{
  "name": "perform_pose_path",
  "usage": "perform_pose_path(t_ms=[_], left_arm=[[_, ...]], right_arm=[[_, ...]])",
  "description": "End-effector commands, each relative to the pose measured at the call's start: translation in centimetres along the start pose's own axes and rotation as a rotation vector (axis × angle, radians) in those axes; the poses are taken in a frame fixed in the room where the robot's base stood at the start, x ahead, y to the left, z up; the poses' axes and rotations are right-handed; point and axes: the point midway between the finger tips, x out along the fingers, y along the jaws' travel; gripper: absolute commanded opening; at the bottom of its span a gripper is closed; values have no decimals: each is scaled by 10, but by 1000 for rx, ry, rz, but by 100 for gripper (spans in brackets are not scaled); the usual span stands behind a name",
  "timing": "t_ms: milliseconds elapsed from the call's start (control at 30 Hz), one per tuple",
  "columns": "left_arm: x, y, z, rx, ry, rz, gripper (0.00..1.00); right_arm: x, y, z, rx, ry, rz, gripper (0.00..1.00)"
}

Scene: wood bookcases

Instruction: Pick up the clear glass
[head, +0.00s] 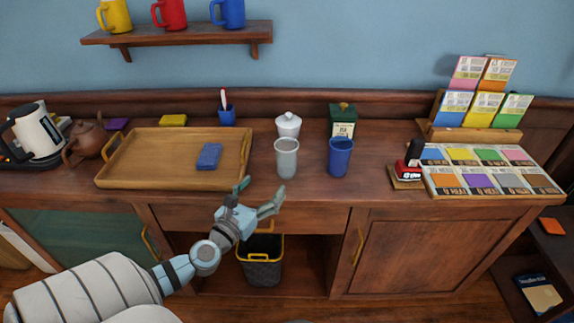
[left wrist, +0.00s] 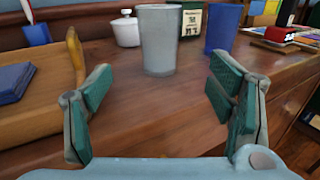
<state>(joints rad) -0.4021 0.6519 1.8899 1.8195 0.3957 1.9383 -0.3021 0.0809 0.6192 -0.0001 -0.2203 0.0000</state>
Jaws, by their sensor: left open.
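The clear glass (head: 286,158) stands upright on the wooden counter, between the tray and a blue cup. It also shows in the left wrist view (left wrist: 158,40), ahead of my fingers and roughly between them. My left gripper (head: 257,192) is open and empty, at the counter's front edge, just in front of and left of the glass. In the left wrist view its two green-padded fingers (left wrist: 160,105) are spread wide with bare counter between them. The glass is apart from the fingers. My right gripper is not in view.
The wooden tray (head: 125,173) with a blue cloth (head: 209,156) lies left of the glass. The blue cup (head: 340,157) stands close on its right. A white lidded jar (head: 288,124) stands right behind it. A stamp (head: 409,167) and cards lie farther right.

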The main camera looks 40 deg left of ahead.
Motion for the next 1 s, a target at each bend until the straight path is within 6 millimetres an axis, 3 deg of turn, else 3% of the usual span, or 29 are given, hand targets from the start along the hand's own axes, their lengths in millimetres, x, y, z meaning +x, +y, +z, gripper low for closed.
perform_pose_path(t_ms=[233,467,633,900,1000], left_arm=[[64,-1,4,-17,-4,3,76],[95,0,6,-13,-2,1,76],[128,0,9,-13,-2,1,76],[136,0,9,-10,0,-1,76],[136,0,9,-10,0,-1,62]], right_arm=[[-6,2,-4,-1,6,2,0],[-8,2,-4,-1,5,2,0],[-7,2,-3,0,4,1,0],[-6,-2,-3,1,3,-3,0],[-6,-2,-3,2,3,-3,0]])
